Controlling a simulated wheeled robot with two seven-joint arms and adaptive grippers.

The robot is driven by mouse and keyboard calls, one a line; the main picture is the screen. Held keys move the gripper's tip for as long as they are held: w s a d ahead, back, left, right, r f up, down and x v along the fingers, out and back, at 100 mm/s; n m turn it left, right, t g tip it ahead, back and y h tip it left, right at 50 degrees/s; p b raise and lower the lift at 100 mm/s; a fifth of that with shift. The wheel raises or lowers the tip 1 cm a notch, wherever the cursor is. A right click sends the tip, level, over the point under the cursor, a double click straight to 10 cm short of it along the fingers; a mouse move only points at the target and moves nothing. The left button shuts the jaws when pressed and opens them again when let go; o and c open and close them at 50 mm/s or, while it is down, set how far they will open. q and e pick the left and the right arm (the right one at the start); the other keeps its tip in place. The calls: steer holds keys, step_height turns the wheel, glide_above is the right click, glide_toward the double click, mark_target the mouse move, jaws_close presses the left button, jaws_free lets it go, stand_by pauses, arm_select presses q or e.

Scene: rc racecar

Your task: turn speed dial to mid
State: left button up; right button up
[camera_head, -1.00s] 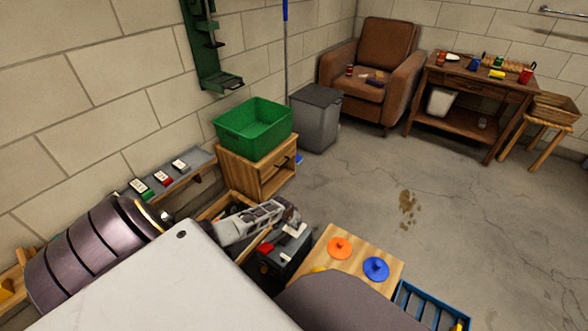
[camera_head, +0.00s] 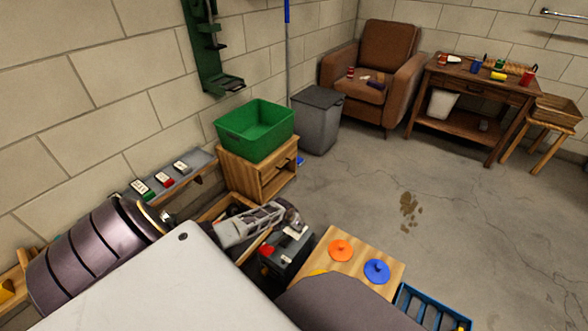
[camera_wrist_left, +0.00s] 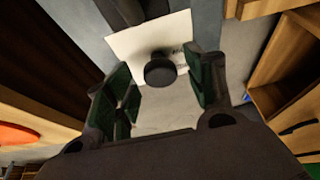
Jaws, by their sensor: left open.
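A black round dial knob (camera_wrist_left: 160,71) sits on a white label plate (camera_wrist_left: 128,45) in the left wrist view. Dark lettering beside the knob is partly hidden, and I cannot read the dial's setting. My left gripper (camera_wrist_left: 162,88) is open, with green-padded fingers on either side of the knob and a visible gap to each. In the head view my left gripper (camera_head: 291,216) is over a dark box (camera_head: 287,252) with a red part and a white label; the knob cannot be made out there. My right gripper is not in view.
A wooden board with an orange disc (camera_head: 341,250) and a blue disc (camera_head: 377,271) is right of the box. A blue crate (camera_head: 432,305) stands farther right. A green bin (camera_head: 255,130) on a wooden cabinet (camera_head: 262,180) is behind. A wall shelf (camera_head: 190,172) holds several labelled switches.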

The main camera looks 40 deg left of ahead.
arm_select(q)
steer(key=shift+r, duration=0.2)
steer(key=v, duration=1.1)
steer(key=shift+s+r, duration=0.2)
steer(key=shift+r, duration=0.05)
stand_by(0.6)
steer(key=shift+d, duration=0.15)
stand_by(0.5)
steer(key=s+d+r+m, duration=0.1)
steer(key=s+d, duration=0.2)
steer(key=d, duration=0.3)
steer(key=s+d+r+m+h, duration=0.1)
steer(key=s+d, duration=0.2)
steer(key=d, duration=0.3)
steer(key=s+d+r+m, duration=0.1)
steer(key=s+d, duration=0.1)
steer(key=d, duration=0.4)
steer(key=s+d+r, duration=0.3)
steer(key=s+r, duration=0.2)
steer(key=r, duration=0.2)
steer(key=s+d+r, duration=0.3)
steer(key=s+r, duration=0.3)
steer(key=r, duration=0.1)
steer(key=shift+d+g+p, duration=0.35)
steer(key=shift+d+g, duration=0.05)
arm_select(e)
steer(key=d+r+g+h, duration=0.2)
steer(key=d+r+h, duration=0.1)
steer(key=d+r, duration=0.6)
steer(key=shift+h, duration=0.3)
